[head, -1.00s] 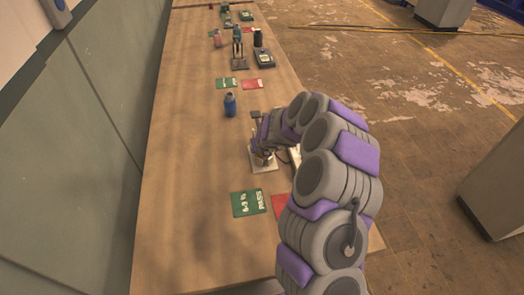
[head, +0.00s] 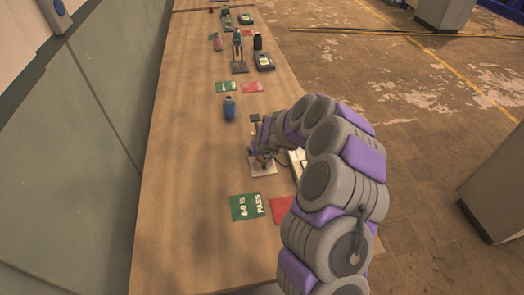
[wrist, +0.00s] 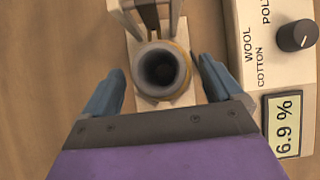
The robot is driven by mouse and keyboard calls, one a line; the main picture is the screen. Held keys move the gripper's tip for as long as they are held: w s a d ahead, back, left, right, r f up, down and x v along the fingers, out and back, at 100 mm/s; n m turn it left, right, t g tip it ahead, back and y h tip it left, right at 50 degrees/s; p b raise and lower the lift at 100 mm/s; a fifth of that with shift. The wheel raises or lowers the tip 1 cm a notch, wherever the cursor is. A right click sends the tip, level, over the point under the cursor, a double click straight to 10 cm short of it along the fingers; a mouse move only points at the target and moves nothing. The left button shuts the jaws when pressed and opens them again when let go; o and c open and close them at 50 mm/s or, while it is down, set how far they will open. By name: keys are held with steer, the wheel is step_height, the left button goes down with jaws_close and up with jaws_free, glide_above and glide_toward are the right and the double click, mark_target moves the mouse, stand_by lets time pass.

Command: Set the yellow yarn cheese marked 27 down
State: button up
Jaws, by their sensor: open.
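The yarn cheese (wrist: 161,70) shows in the wrist view from its end, as a grey ring with a dark hole and a thin yellowish edge. It is over a pale stand plate (wrist: 139,98). My gripper (wrist: 160,86) is open, with one blue-grey finger on each side and a visible gap to the cheese. The mark 27 does not show. In the head view my gripper (head: 261,150) is over the small pale plate (head: 263,169), and the cheese cannot be made out there.
A meter (wrist: 277,65) reading 6.9 % stands close on the right. A green PASS card (head: 246,207) and a red card (head: 283,209) lie nearer. A blue bottle (head: 229,108) stands beyond. The bench's left side is clear.

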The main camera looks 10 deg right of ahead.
steer(key=p+v, duration=0.2)
steer(key=v, duration=0.9)
steer(key=s+a+r+n+t+y, duration=0.1)
steer(key=a+r+n+t+y, duration=0.15)
steer(key=a+r+n, duration=0.5)
steer(key=a+r+n+t+y, duration=0.1)
steer(key=a+r+n+y, duration=0.3)
steer(key=r, duration=0.6)
steer(key=s+a+r+n+g+y, duration=0.1)
steer(key=s+a+r+n+g, duration=0.15)
steer(key=s+n, duration=0.35)
steer(key=s+a+r+n+g+y, duration=0.1)
steer(key=s+a+r+n, duration=0.1)
steer(key=s+a+n, duration=0.3)
steer(key=s+d+f+n+g+h, duration=0.1)
steer(key=s+d+f+n+g, duration=0.1)
steer(key=s+n, duration=0.35)
steer(key=s+d+f+n+g+h, duration=0.1)
steer(key=s+d+f+n+g, duration=0.1)
steer(key=s, duration=0.7)
steer(key=s+d+f+n+g+h, duration=0.1)
steer(key=s+d+n+g+h, duration=0.1)
steer(key=s+d, duration=0.5)
steer(key=s+d+f+n+g+h, duration=0.2)
steer(key=s+d+n+h, duration=0.1)
steer(key=s+d, duration=0.5)
steer(key=shift+s+f+n+h, duration=0.3)
steer(key=shift+s+h, duration=0.35)
steer(key=shift+s, duration=0.4)
